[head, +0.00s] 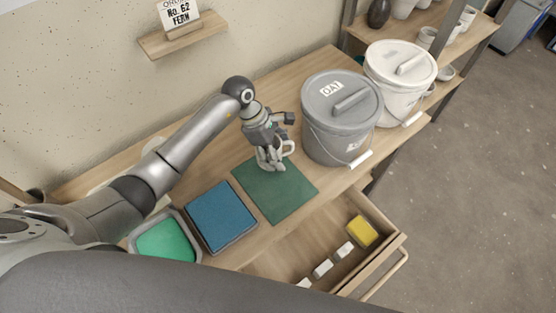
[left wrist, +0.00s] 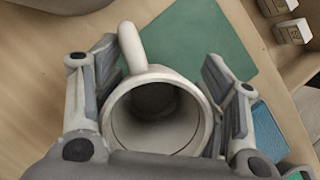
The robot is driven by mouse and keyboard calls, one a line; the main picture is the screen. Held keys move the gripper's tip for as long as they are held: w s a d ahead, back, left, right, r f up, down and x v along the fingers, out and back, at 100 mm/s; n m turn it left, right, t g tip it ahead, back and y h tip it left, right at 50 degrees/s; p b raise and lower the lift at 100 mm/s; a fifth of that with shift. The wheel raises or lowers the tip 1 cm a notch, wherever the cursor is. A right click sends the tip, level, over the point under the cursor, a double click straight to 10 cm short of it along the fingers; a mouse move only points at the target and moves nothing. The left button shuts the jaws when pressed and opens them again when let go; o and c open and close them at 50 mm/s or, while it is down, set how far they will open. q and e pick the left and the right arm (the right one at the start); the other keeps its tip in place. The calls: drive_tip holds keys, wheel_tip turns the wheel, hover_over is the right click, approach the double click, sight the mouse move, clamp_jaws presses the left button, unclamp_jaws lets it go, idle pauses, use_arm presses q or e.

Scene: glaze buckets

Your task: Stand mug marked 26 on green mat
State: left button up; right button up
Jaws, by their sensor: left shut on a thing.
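A light grey mug (left wrist: 155,112) is between the fingers of my left gripper (head: 270,158), which is shut on it. In the left wrist view I look down into its empty inside, and the handle (left wrist: 133,46) points up the picture. No number on it can be read. My right gripper is not in view.
A grey lidded bucket (head: 322,130) labelled OAT stands right of the mat, with a white bucket (head: 388,95) behind. A blue pad (head: 221,216) and a tray with a bright green inside (head: 165,243) lie left. An open drawer (head: 290,257) holds a yellow block (head: 362,231) and small white blocks.

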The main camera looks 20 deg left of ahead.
use_arm(q)
drive_tip(key=shift+w+f+b, duration=0.2)
drive_tip(key=shift+f+b, duration=0.15)
drive_tip(key=shift+f, duration=0.05)
wheel_tip(320, 180, down, 3)
drive_tip(key=shift+w+f+b, duration=0.1)
drive_tip(key=shift+b, duration=0.85)
drive_tip(key=o, duration=1.3)
drive_tip(key=shift+c, duration=0.2)
